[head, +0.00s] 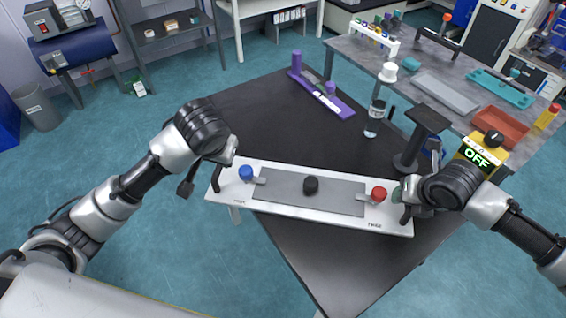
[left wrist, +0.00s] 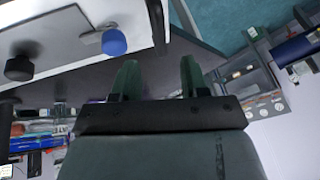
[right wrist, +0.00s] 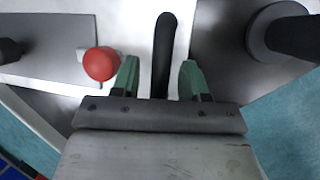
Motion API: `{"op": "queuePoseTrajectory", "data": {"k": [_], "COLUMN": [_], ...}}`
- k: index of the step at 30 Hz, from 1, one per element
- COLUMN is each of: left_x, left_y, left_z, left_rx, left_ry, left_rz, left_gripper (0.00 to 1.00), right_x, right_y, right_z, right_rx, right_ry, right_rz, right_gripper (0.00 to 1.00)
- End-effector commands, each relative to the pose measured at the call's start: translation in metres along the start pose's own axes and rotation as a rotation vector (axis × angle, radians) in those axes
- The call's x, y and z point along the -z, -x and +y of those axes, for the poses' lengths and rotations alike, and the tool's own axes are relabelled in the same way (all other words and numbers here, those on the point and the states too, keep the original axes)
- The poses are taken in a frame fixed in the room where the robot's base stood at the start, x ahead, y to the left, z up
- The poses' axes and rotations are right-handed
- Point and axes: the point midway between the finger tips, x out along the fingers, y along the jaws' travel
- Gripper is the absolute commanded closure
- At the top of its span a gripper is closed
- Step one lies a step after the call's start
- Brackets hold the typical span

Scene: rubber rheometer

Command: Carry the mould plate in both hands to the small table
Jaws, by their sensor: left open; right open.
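The mould plate (head: 230,207) is a long white board with a grey inlay, a blue knob (head: 246,172), a black knob (head: 311,184) and a red knob (head: 379,193). It lies across the near part of the black tabletop, its left end past the edge. Its left black handle (left wrist: 156,20) stands just ahead of my open left gripper (left wrist: 156,78), roughly in line with the gap. Its right handle (right wrist: 163,55) is between the open fingers of my right gripper (right wrist: 160,80).
The black table (head: 250,110) also holds a purple fixture (head: 322,90), a clear bottle (head: 375,118) and a dark stand (head: 408,160) close to my right gripper. A yellow box marked OFF (head: 480,152) is at the right. A grey bench (head: 450,65) stands behind. Blue floor is open at left.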

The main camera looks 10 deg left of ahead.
Motion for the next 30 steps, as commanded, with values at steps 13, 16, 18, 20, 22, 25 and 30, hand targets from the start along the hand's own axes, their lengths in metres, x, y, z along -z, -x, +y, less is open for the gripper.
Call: {"op": "queuePoseTrajectory", "data": {"k": [13,16,18,20,22,25,30], "left_x": [0.000,0.000,0.000,0.000,0.000,0.000,0.000], "left_y": [0.034,0.034,0.034,0.034,0.034,0.034,0.033], "left_z": [0.000,0.000,0.000,0.000,0.000,0.000,0.000], "left_rx": [0.001,0.001,0.000,0.000,0.000,0.001,0.000], "left_ry": [0.001,0.001,0.001,0.001,0.001,0.001,0.001], "left_rz": [-0.001,-0.001,-0.001,-0.001,-0.001,-0.001,-0.001], "left_gripper": [0.56,0.56,0.56,0.56,0.56,0.56,0.56], "right_x": [-0.001,-0.001,-0.001,-0.001,-0.001,-0.001,0.000], "right_y": [0.018,0.038,0.054,0.067,0.082,0.099,0.116], "right_z": [0.000,0.000,-0.001,-0.001,-0.001,-0.001,0.000], "right_rx": [-0.001,-0.001,0.000,0.000,0.000,0.000,0.000], "right_ry": [0.001,0.001,0.001,0.002,0.000,0.000,0.000], "right_rz": [-0.003,-0.004,-0.005,-0.004,-0.004,-0.003,-0.001], "right_gripper": [0.56,0.56,0.56,0.56,0.56,0.56,0.56]}}
